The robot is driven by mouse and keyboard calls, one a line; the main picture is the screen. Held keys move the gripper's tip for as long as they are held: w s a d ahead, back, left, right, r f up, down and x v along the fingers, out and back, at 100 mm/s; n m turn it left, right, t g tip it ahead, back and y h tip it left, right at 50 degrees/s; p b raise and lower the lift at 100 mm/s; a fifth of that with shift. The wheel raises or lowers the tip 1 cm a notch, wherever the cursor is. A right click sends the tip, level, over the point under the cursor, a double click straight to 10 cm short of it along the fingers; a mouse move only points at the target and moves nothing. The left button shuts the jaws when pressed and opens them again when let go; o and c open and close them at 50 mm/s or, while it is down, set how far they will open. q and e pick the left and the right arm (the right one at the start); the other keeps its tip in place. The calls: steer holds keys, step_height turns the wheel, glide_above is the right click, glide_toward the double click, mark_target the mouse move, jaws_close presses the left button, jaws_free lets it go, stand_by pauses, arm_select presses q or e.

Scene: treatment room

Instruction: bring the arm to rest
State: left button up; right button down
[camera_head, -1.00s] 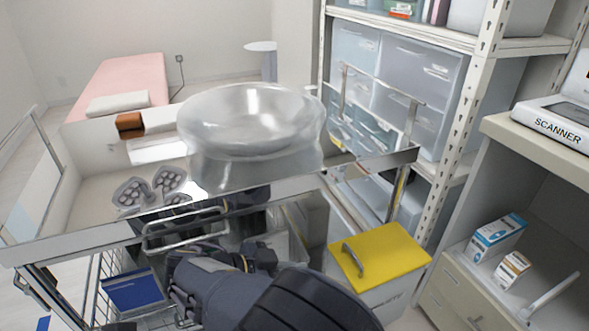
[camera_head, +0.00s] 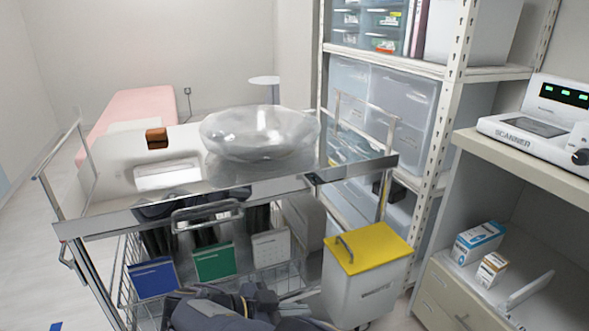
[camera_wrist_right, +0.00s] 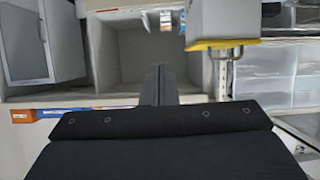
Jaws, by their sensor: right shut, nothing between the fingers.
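My right gripper (camera_head: 215,308) and forearm are low at the bottom edge of the head view, in front of the steel cart and below its top. Part of the arm is cut off by the frame. In the right wrist view the two dark fingers (camera_wrist_right: 161,84) are together with nothing between them. They point toward the open shelf unit, and no contact shows. My left gripper is not in view.
The steel cart (camera_head: 110,222) carries a clear bowl (camera_head: 260,135) and a brown block (camera_head: 156,138). A yellow-lidded bin (camera_head: 368,248) hangs at its right. A shelf with a scanner (camera_head: 520,130) stands right.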

steer(key=s+d+f+n+g+y, duration=0.1)
steer(key=s+d+n+g+y, duration=0.2)
steer(key=d, duration=0.4)
steer(key=s+d+n+g+y, duration=0.1)
steer(key=d+n+g+y, duration=0.15)
steer(key=d+y, duration=0.35)
steer(key=s+d+r+n+t+y, duration=0.2)
steer(key=s+d+n+t+y, duration=0.45)
steer(key=s, duration=0.55)
step_height(320, 180, up, 30)
steer(key=p, duration=3)
steer(key=shift+d+r, duration=0.25)
steer(key=shift+d, duration=0.15)
